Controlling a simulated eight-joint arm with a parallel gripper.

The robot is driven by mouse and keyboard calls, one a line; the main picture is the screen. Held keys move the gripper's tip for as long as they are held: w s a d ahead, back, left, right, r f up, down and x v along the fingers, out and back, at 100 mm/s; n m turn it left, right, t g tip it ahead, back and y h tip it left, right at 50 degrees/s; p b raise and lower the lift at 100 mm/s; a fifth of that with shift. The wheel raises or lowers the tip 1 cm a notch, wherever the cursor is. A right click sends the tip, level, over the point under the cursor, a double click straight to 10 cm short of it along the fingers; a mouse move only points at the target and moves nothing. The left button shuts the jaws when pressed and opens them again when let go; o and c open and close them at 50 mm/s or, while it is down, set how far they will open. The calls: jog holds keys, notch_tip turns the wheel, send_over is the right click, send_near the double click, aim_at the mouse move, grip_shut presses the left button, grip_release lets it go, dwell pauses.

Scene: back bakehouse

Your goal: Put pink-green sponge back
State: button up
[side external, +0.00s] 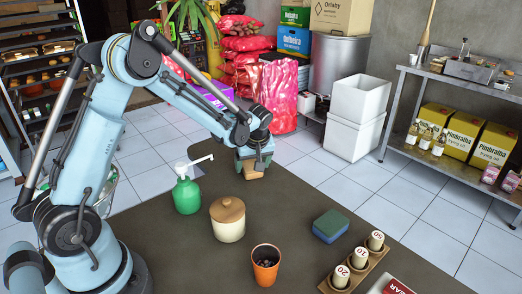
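My gripper (254,164) points down over the far edge of the dark table, behind the lidded jar. A small tan and dark green piece (252,172) shows at its fingertips; it is too small to tell whether it is a sponge or whether the fingers are closed on it. No sponge is clearly recognisable as pink-green.
On the table (185,240) stand a green pump bottle (187,192), a cream jar with a wooden lid (228,220), an orange cup (265,265) and a wooden rack (340,280) with numbered cylinders. Bare table lies between jar and sponge. White bins (355,115) stand on the floor behind.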

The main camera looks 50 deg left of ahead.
jog(key=shift+r, duration=0.1)
jog(key=v, duration=1.2)
jog(key=s+d+m+t+h, duration=0.1)
jog(key=s+d+m, duration=0.2)
jog(key=s+m, duration=0.1)
jog(key=s+d+r+m+t+h, duration=0.1)
jog(key=s+d+m+t, duration=0.1)
jog(key=s+m, duration=0.2)
jog(key=s+d+r+m+t+h, duration=0.1)
jog(key=s+d+m+t, duration=0.1)
jog(key=s+d+m, duration=0.1)
jog(key=shift+s+d+r+m+h, duration=0.1)
jog(key=shift+s+d+m+h, duration=0.15)
jog(key=shift+s, duration=0.35)
jog(key=shift+s+d+r+m+h, duration=0.1)
jog(key=shift+s+m, duration=0.25)
jog(key=shift+s, duration=0.25)
jog(key=shift+s+d+f+m+t, duration=0.3)
jog(key=shift+s+m, duration=0.2)
jog(key=shift+m, duration=0.1)
